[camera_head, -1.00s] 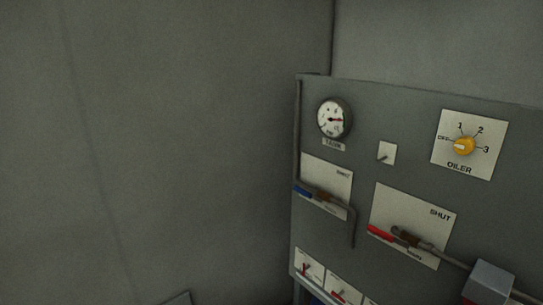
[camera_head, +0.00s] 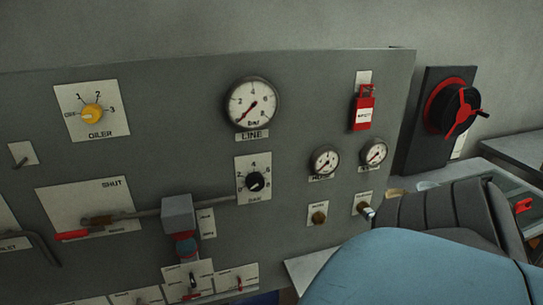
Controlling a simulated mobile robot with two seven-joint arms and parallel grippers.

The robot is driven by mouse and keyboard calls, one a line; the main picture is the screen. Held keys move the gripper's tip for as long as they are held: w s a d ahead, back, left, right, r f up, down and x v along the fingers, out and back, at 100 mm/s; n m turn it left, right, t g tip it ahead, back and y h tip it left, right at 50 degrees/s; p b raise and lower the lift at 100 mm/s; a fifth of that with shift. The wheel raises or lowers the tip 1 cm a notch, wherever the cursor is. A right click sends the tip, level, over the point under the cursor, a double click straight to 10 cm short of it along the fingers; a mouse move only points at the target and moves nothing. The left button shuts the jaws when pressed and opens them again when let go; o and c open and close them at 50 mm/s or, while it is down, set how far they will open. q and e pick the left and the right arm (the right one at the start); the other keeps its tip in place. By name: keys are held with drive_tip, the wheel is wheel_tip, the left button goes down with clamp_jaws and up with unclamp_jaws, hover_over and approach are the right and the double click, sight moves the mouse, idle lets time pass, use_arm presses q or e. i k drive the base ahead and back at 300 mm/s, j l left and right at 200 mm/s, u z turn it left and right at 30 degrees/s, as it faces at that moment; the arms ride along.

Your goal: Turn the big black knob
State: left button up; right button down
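A large black round knob (camera_head: 463,106) with a red three-spoke handle sits on a black upright plate (camera_head: 420,135) at the right, beyond the grey panel's right edge. A much smaller black knob (camera_head: 255,181) with a numbered dial plate sits in the middle of the panel below the LINE gauge. I cannot tell which of the two the task means. Neither gripper is in view, and nothing touches either knob.
A large blue rounded shape (camera_head: 415,270) and a dark ribbed shape (camera_head: 440,214) fill the lower right foreground.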

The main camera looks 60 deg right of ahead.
sight(255, 182)
drive_tip(key=z, duration=1.75)
